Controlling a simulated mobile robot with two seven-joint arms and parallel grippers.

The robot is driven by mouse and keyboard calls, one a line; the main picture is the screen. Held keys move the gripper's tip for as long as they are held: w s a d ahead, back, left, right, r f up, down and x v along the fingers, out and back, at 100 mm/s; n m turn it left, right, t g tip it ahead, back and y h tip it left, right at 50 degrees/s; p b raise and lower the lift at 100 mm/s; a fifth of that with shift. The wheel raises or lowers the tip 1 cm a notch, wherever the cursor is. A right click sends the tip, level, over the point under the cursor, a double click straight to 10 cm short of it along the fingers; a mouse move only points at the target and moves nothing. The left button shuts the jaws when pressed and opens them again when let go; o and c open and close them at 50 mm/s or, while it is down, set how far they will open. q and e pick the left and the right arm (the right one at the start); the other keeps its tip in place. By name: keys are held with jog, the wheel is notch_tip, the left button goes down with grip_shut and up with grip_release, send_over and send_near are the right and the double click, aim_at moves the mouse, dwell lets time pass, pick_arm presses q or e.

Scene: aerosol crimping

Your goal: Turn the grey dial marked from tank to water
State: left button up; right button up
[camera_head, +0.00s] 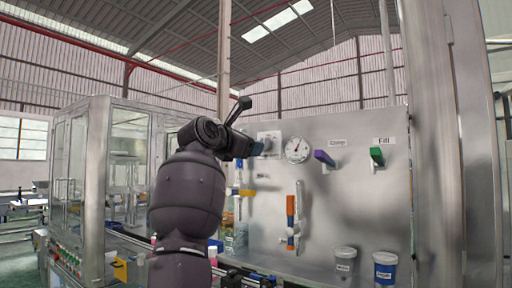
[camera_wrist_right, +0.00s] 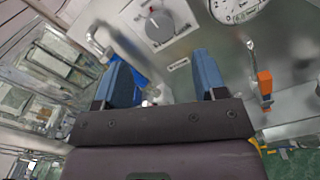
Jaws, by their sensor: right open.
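The grey dial (camera_wrist_right: 159,27) is a round knob on a white square plate at the top of the right wrist view. In the head view its white plate (camera_head: 271,137) shows on the metal panel, and the knob is mostly hidden behind my right gripper (camera_head: 258,148). In the right wrist view my right gripper (camera_wrist_right: 163,75) has two blue fingers spread wide with nothing between them. The dial lies beyond the fingertips, roughly in line with the gap, and appears apart from them. The dial's markings are too small to read. My left gripper is not in view.
A round gauge (camera_head: 298,149) sits just right of the dial. Two cups (camera_head: 345,265) (camera_head: 385,270) stand low on the right. A glazed cabinet (camera_head: 100,170) is at left.

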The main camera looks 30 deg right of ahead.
jog(key=v, duration=0.3)
jog(key=shift+s+a, duration=0.15)
jog(key=shift+a, duration=0.05)
dwell(0.7)
